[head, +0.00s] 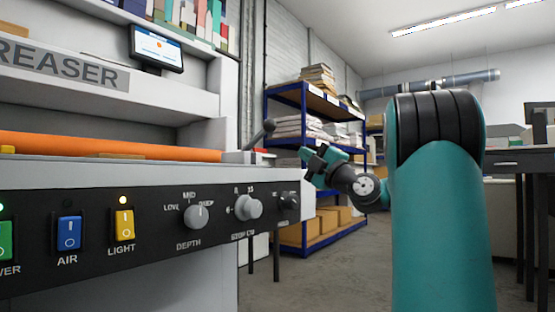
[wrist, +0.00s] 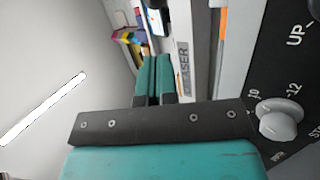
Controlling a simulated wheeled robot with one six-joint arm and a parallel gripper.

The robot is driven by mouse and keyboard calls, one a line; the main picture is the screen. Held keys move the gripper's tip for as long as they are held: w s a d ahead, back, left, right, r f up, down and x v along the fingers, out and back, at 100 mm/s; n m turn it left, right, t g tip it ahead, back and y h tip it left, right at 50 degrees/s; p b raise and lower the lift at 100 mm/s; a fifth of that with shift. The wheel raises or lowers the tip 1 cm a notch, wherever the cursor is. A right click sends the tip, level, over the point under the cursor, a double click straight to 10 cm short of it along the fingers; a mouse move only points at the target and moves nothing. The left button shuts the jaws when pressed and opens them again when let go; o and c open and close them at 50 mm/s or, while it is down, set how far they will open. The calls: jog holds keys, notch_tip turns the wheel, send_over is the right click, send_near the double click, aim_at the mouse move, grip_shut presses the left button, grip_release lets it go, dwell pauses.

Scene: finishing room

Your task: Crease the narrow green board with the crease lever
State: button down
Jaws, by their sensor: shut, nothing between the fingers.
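The creaser (head: 60,67) stands at the left of the head view. A lever with a dark ball knob (head: 268,126), which looks like the crease lever, rises tilted at the right end of its bed. My gripper (head: 309,160) is just right of this lever and apart from it, at the end of the machine. In the wrist view its two teal fingers (wrist: 153,78) are together, with nothing between them. I cannot make out the narrow green board in either view.
The front panel (head: 90,235) carries switches and a depth knob (head: 196,217). A grey knob (wrist: 280,120) is close beside my gripper in the wrist view. An orange bar (head: 120,147) spans the bed. A blue-framed shelf (head: 305,110) stands behind; the floor between is open.

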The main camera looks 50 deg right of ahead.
jog(key=shift+s+d+h, duration=0.3)
jog(key=shift+s+d, duration=0.05)
jog(key=p, duration=0.7)
send_near(273, 128)
jog(key=x, duration=0.7)
jog(key=shift+w+r, duration=0.1)
jog(key=shift+w, duration=0.2)
